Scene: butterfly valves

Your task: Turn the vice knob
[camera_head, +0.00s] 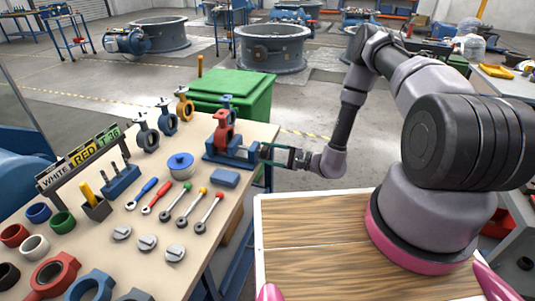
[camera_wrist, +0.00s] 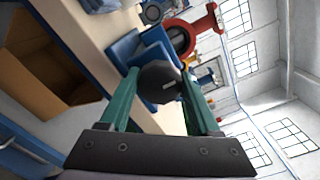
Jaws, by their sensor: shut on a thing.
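The blue vice (camera_head: 225,153) stands at the right edge of the workbench, with a red butterfly valve (camera_head: 223,130) upright in it. In the wrist view the vice's blue body (camera_wrist: 126,48) and the red valve (camera_wrist: 181,38) show beyond my fingers. The dark round vice knob (camera_wrist: 160,84) faces the wrist camera. My gripper (camera_head: 264,152) reaches in from the right at the vice's outer end. Its green fingers (camera_wrist: 160,76) are shut on the knob, one on each side. In the head view the fingers largely hide the knob.
The workbench (camera_head: 133,213) holds a blue pot (camera_head: 181,166), several screwdrivers and wrenches, a blue block (camera_head: 224,178), rings and more valves. A green bin (camera_head: 232,93) stands behind it. Open floor (camera_head: 325,145) lies right of the bin.

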